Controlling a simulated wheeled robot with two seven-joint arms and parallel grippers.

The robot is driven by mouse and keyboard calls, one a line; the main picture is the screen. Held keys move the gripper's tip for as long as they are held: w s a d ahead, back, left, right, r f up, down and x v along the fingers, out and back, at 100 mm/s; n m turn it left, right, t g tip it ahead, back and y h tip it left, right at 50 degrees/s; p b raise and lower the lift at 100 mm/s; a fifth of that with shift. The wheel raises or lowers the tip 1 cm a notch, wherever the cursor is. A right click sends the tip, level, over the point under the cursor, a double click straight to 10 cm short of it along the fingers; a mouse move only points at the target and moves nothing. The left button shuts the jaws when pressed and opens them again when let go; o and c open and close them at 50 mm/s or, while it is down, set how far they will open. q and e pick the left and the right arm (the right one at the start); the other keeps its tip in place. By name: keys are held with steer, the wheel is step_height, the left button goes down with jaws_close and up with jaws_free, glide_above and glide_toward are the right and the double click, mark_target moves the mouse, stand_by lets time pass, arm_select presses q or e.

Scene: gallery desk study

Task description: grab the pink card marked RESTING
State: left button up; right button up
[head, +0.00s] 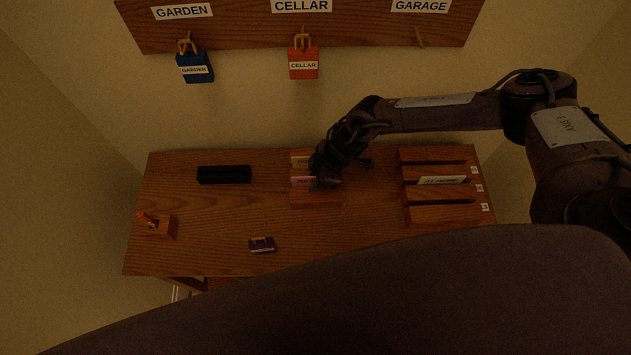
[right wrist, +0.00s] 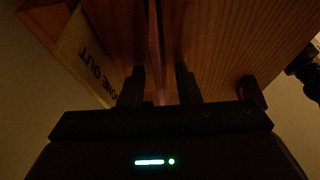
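The pink card (head: 301,182) stands in a slot of the wooden card holder (head: 318,200) at the middle of the desk. Its lettering is partly covered by my right gripper (head: 325,181) and too small to read. In the right wrist view the pink card (right wrist: 154,45) shows as a thin upright edge between the two fingers of my right gripper (right wrist: 159,80). The fingers are apart, one on each side, with a visible gap, at least on the right. My left gripper is not in view.
A slotted rack (head: 436,214) holds a white card (head: 442,180) at right.

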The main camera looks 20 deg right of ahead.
steer(key=shift+f, duration=0.15)
jaws_close()
